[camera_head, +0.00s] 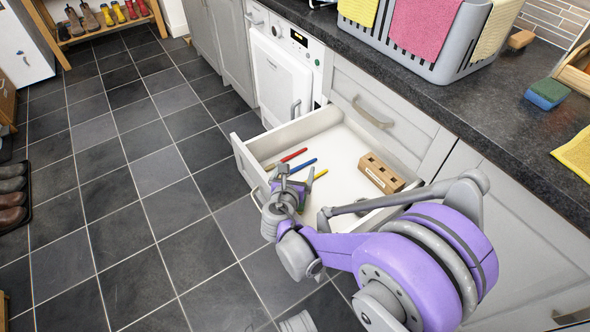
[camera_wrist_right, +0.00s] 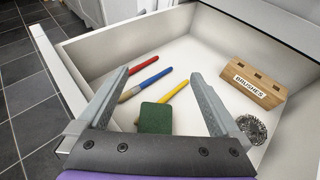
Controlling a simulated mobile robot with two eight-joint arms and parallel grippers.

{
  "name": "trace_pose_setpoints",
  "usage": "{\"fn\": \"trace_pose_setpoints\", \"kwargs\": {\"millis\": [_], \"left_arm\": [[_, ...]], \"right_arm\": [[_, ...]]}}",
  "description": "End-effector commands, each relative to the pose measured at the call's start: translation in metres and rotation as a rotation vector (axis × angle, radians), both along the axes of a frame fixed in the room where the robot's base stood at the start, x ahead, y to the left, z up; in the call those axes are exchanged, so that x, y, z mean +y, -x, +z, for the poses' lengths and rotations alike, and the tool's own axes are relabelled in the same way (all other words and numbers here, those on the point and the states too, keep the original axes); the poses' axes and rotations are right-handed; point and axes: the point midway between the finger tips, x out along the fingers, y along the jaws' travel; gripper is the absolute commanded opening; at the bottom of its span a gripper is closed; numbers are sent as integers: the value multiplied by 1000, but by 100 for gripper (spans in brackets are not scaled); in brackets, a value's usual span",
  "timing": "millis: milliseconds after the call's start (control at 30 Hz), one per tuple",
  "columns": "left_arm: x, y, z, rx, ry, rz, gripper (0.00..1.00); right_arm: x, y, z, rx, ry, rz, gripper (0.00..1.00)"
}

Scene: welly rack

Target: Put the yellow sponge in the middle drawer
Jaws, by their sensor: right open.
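The open drawer (camera_head: 243,160) is pulled out below a closed drawer front (camera_head: 400,128); I take it as the middle one. In the right wrist view a green-topped pad (camera_wrist_right: 155,117), likely the scouring side of the yellow sponge, lies inside the drawer (camera_wrist_right: 75,68) between my fingertips. No yellow side of it shows. My right gripper (camera_head: 288,187) is over the drawer's front part. Its fingers (camera_wrist_right: 158,98) are open, with a gap on both sides of the pad. In the head view the gripper mostly hides the pad. My left gripper is not in view.
The drawer also holds red (camera_wrist_right: 143,64), blue (camera_wrist_right: 155,78) and yellow (camera_wrist_right: 178,93) brushes, a wooden brush block (camera_wrist_right: 254,82) and a scourer ball (camera_wrist_right: 252,128). On the counter are a blue-green sponge (camera_head: 546,93), a yellow cloth (camera_head: 575,153) and a basket (camera_head: 420,62).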

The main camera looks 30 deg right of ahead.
Motion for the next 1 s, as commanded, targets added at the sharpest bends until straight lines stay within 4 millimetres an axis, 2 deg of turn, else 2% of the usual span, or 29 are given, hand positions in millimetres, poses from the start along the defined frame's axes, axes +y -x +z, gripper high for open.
{"fn": "trace_pose_setpoints", "kwargs": {"millis": [67, 400, 600, 1000], "left_arm": [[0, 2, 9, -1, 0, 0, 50], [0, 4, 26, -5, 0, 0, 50], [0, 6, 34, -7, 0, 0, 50], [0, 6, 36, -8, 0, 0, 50]], "right_arm": [[-1, 4, 6, 5, -9, -7, 100], [48, 58, 36, 2, -10, 3, 100], [66, 80, 47, 2, -9, 0, 100], [72, 88, 51, 1, -9, -4, 100]]}}
